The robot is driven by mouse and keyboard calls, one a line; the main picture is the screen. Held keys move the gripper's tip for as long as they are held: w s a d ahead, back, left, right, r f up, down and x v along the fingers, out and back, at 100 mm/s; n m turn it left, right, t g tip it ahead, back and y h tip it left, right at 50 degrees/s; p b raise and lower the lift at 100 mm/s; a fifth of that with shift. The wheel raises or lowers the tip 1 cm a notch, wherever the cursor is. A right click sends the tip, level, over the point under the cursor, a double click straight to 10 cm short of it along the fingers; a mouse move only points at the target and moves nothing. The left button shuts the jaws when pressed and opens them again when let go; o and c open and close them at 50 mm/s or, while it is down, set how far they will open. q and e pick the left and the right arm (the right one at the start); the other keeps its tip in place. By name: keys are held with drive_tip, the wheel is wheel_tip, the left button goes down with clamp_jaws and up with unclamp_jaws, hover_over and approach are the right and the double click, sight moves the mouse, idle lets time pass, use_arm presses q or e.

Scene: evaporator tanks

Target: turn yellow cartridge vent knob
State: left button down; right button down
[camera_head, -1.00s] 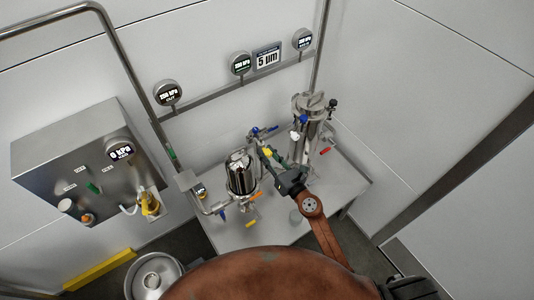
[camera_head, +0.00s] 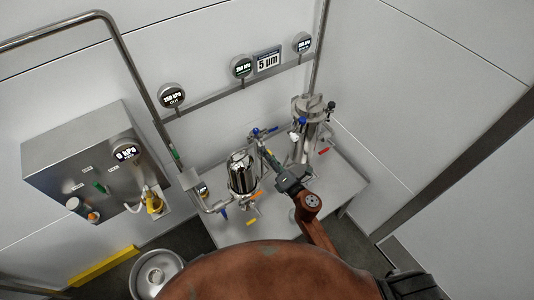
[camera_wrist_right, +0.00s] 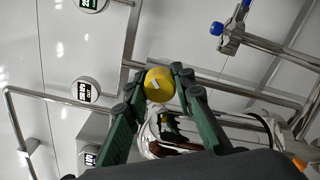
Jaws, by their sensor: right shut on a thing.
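The yellow vent knob (camera_wrist_right: 158,84) shows between my right fingertips in the right wrist view, a round cap with a small white mark. My right gripper (camera_wrist_right: 160,76) has its green fingers on both sides of it and is shut on it. In the head view my right gripper (camera_head: 266,156) reaches over the table between two steel housings and hides the knob. The shorter shiny cartridge housing (camera_head: 241,173) stands just left of it. My left gripper is not in view.
A taller steel housing (camera_head: 306,132) with a red-handled valve (camera_head: 324,150) stands close at the right. Blue-handled valves (camera_head: 256,133) sit on the piping behind. Gauges hang on the wall rail. A control box (camera_head: 95,160) is at left. The table's front right (camera_head: 343,185) is bare.

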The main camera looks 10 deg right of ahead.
drive_tip(key=shift+m, duration=1)
drive_tip(key=shift+p, duration=0.3)
drive_tip(key=c, duration=1.6)
unclamp_jaws()
drive_tip(key=shift+s, duration=0.1)
drive_tip(key=v, duration=1.1)
drive_tip(key=shift+s+d+f, duration=0.1)
drive_tip(key=shift+s+d, duration=0.1)
drive_tip(key=shift+s, duration=0.15)
